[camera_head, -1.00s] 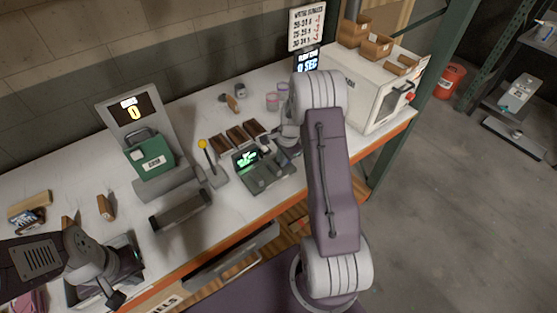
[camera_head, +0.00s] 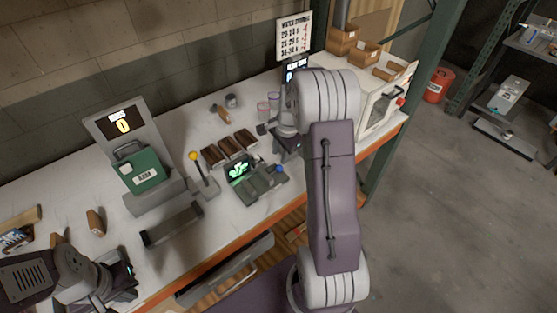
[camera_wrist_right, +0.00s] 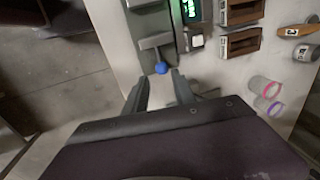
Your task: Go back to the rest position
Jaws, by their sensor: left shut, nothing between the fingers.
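My left gripper (camera_head: 128,272) is at the bottom left of the head view, low over the near edge of the bench, shut and empty. My right arm rises through the middle of the head view, with its gripper (camera_head: 284,142) partly hidden behind the wrist, above the bench. In the right wrist view the right gripper's fingers (camera_wrist_right: 162,90) are apart with nothing between them. A blue-knobbed lever (camera_wrist_right: 161,68) shows just beyond the fingertips, and it also shows in the head view (camera_head: 278,168).
The white bench (camera_head: 75,190) holds a green cash box (camera_head: 146,176), a yellow-knobbed lever (camera_head: 193,156), brown trays (camera_head: 238,142), a device with a green screen (camera_head: 262,186) and clear cups (camera_head: 264,108). A white oven-like box (camera_head: 378,113) stands at right.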

